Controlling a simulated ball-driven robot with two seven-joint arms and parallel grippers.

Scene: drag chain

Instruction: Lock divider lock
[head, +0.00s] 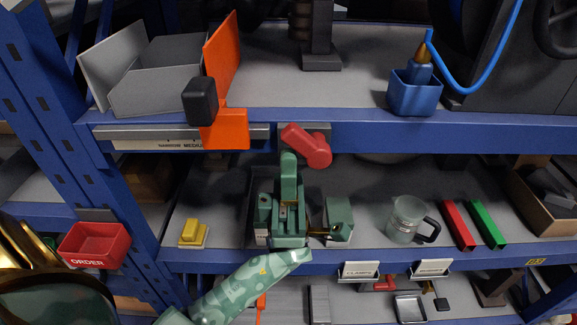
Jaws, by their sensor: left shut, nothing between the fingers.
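A red lever (308,146) sits at the front edge of the upper blue shelf, right of the orange divider (222,55). I cannot tell for certain whether this lever is the divider lock. A black block (200,101) stands beside the divider. My left gripper (289,160) is green and comes up from the lower left on a patterned arm. Its fingers are shut and empty, with their tips just below and left of the red lever. I cannot tell whether they touch it. My right gripper is not in view.
A grey bin (156,74) stands left of the divider, and a blue cup (414,93) stands to the right. The middle shelf holds a yellow block (192,231), a glass mug (406,219), a red bar (458,225) and a green bar (487,224). A red order box (95,244) hangs left.

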